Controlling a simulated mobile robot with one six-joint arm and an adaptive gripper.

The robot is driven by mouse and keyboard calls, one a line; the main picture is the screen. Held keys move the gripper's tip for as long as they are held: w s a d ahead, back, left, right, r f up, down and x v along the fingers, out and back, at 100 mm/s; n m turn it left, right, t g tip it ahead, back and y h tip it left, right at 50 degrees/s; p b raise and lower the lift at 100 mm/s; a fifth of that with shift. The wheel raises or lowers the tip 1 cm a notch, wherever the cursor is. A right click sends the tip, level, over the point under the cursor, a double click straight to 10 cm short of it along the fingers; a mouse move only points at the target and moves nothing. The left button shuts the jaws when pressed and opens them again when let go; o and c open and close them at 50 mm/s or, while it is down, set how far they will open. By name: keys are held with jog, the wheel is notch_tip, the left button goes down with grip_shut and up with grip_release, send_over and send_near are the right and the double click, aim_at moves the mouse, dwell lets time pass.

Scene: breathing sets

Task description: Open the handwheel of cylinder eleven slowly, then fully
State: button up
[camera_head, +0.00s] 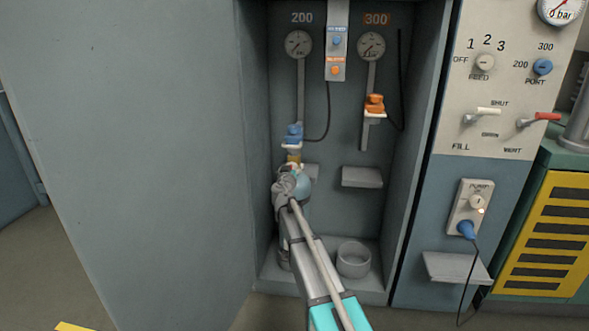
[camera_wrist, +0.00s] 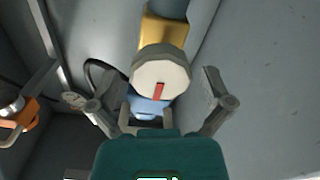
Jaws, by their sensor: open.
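The handwheel (camera_wrist: 160,74) is a pale round knob with a red mark on its face. In the wrist view it lies between the two spread fingers of my gripper (camera_wrist: 150,92), with a visible gap on either side. My gripper is open; whether a finger touches the wheel I cannot tell. A yellow part (camera_wrist: 163,30) and a blue connector (camera_wrist: 150,104) show around the wheel. In the head view my gripper (camera_head: 291,180) is at the cylinder in the left bay and hides most of it and the wheel. No cylinder number is legible.
The blue connector (camera_head: 293,133) hangs under the 200 gauge (camera_head: 298,44). An orange connector (camera_head: 375,104) sits under the 300 gauge (camera_head: 371,45). A small shelf (camera_head: 362,177) and an empty ring holder (camera_head: 353,259) are on the right. Cabinet walls close in the bay.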

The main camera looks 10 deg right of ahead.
jog(key=shift+c, duration=0.3)
jog(key=c, duration=1)
jog(key=shift+d, duration=0.35)
jog(key=shift+c, duration=0.2)
jog(key=shift+a, duration=0.2)
jog(key=shift+a+n, duration=0.1)
jog(key=shift+n, duration=0.2)
